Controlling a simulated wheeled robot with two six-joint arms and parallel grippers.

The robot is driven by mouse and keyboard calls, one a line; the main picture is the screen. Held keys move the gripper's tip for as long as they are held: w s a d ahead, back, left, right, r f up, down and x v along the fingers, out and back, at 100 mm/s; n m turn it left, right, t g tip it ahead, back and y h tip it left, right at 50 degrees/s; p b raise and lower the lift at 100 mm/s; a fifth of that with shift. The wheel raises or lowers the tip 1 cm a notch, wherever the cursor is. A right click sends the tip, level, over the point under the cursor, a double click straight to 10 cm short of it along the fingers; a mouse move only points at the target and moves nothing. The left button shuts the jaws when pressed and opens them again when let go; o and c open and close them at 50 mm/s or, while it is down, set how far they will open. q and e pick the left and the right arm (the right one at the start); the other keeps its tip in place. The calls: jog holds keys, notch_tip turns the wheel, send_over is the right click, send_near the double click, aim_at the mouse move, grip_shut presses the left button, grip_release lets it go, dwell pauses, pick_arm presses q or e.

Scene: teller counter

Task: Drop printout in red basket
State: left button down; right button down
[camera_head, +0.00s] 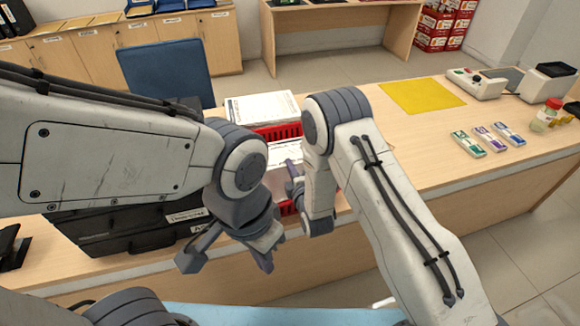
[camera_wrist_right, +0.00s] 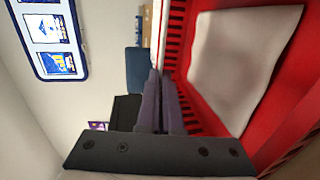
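The red basket (camera_head: 280,131) stands on the counter, partly hidden behind my right arm. In the right wrist view its red inside (camera_wrist_right: 288,85) fills the right side. A white sheet, apparently the printout (camera_wrist_right: 237,62), lies inside the basket, apart from the fingers; part of it shows in the head view (camera_head: 284,152). My right gripper (camera_wrist_right: 161,78) is shut, its two fingers side by side by the slotted basket wall, with nothing seen between them. In the head view the right gripper (camera_head: 294,182) is over the basket. My left gripper (camera_head: 229,263) is open and empty in front of the counter.
A stack of white paper (camera_head: 262,107) is behind the basket. Black trays (camera_head: 130,236) stand left of it. A yellow mat (camera_head: 422,95), several small packs (camera_head: 490,138) and a card machine (camera_head: 475,84) are on the right. The counter between is clear.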

jog(key=c, duration=1)
grip_release()
jog(key=b+v, duration=0.2)
jog(key=v, duration=0.8)
jog(key=shift+s, duration=0.2)
